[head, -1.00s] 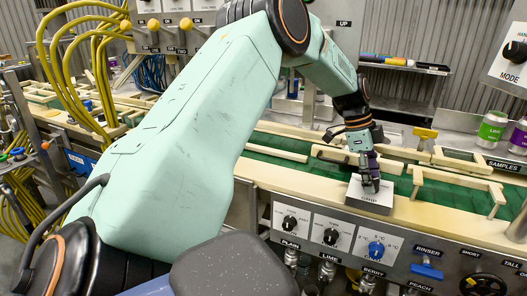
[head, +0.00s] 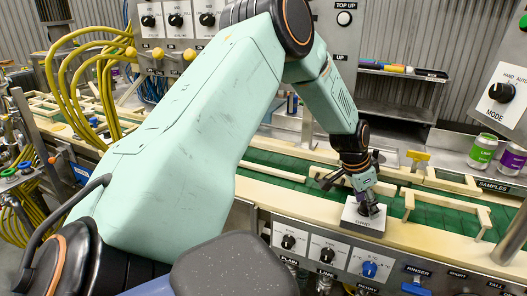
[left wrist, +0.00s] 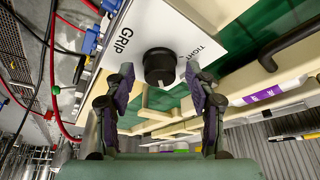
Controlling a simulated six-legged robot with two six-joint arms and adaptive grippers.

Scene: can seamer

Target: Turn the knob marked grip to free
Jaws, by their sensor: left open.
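The black round grip knob (left wrist: 160,66) sits on a white plate (left wrist: 150,25) lettered GRIP and TIGHT in the left wrist view. No word FREE can be read there. The knob's pointer direction is hard to tell. My left gripper (left wrist: 160,78) is open, one finger on each side of the knob's near edge, with gaps visible. My right gripper is not in view.
A front panel has several knobs, including a blue one (head: 369,270). Behind the box runs a green conveyor (head: 285,170) with cream rails and guides. Cans (head: 482,150) stand at the right by the MODE knob (head: 501,92). Yellow hoses (head: 100,75) hang at the left.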

